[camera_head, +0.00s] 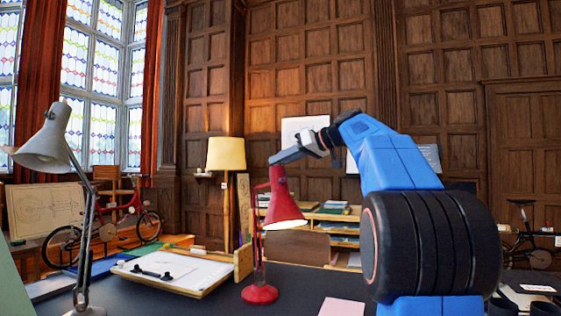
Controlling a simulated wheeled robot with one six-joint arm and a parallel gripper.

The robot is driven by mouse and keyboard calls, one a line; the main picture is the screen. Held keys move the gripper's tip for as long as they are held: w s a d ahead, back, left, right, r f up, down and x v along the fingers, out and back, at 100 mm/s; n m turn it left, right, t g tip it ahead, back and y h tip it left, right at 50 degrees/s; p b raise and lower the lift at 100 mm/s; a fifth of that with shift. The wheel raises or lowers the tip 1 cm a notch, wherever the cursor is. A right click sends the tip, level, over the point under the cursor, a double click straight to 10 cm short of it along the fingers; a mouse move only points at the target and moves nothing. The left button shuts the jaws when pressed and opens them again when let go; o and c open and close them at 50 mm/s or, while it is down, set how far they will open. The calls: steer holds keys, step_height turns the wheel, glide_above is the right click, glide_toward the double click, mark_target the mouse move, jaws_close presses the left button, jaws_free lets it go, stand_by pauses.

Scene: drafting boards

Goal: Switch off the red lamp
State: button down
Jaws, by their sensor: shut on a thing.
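The red lamp (284,208) stands on the dark desk, on a round red base (260,294). Its shade tilts down to the right and the bulb under it is lit. My gripper (275,160) reaches in from the right and is shut on the top end of the red lamp's head. The fingertips are small here, and any switch at that spot is hidden or too small to tell.
A grey desk lamp (46,145) stands at the left. A drawing board (172,272) with paper and a black tool lies between the lamps. A pink sheet (342,307) lies at the front. A wooden chair back (296,247) stands behind the desk (300,285).

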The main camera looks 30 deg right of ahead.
steer(key=n+y, duration=0.1)
steer(key=n+g+y, duration=0.1)
steer(key=y, duration=0.1)
steer(key=d+n+g+y, duration=0.1)
steer(key=y, duration=0.1)
steer(key=shift+w+f, duration=0.25)
steer(key=shift+w, duration=0.05)
steer(key=shift+w+n+g+y, duration=0.15)
steer(key=shift+n+g+y, duration=1)
steer(key=shift+g, duration=0.15)
steer(key=shift+w+n+g+y, duration=0.1)
steer(key=shift+n+g+y, duration=1)
steer(key=shift+g, duration=0.2)
steer(key=shift+y, duration=0.25)
steer(key=c, duration=1.6)
jaws_free()
